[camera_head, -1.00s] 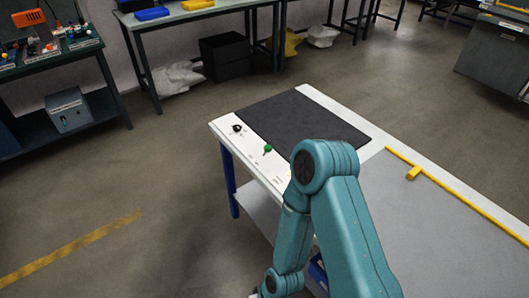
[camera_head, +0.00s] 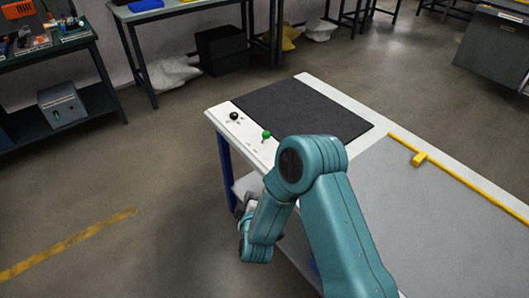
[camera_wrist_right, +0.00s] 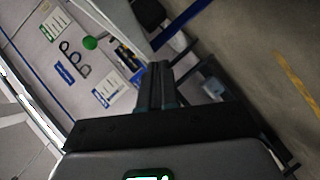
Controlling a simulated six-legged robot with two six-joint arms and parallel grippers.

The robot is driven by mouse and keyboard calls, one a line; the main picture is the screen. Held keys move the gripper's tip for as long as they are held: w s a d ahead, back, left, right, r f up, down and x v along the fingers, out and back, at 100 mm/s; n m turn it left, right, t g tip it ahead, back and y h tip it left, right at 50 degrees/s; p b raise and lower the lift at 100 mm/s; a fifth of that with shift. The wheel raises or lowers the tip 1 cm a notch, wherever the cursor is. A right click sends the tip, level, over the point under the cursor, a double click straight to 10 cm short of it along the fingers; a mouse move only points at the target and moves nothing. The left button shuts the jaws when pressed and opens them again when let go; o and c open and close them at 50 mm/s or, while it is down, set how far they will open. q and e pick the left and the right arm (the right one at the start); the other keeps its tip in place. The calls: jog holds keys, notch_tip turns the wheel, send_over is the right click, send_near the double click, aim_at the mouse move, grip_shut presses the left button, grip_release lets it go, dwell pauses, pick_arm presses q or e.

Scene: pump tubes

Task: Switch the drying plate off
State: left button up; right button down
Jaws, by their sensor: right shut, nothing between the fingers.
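The black drying plate (camera_head: 302,110) lies flat on the white-edged bench. On the white strip at its left stand a black knob (camera_head: 234,116) and a green-ball lever (camera_head: 266,134). Small markings beside them are too small to read. My right arm is in front of the bench, its wrist beside the left edge, below the strip. The right gripper (camera_wrist_right: 157,68) is shut and empty in the right wrist view; its tips are hard to make out in the head view. My left gripper is not in view.
A yellow rail (camera_head: 460,175) with a small yellow block (camera_head: 418,159) runs along the grey bench top at right. A blue leg (camera_head: 225,160) holds the bench's left corner. The floor to the left is clear. Dark workbenches stand behind.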

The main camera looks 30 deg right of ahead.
aim_at(266, 138)
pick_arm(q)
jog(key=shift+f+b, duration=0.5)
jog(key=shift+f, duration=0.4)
pick_arm(e)
jog(key=w+d+r+n+t+h, duration=0.1)
jog(key=d+r+n+h, duration=0.1)
jog(key=d+r+h, duration=0.2)
notch_tip(266, 138, up, 2)
jog(key=shift+r+h, duration=0.2)
jog(key=shift+h, duration=0.7)
jog(key=shift+w+d, duration=0.15)
jog(key=shift+w, duration=0.05)
jog(key=x, duration=1.4)
jog(key=shift+r+p, duration=0.1)
jog(key=shift+p, duration=0.3)
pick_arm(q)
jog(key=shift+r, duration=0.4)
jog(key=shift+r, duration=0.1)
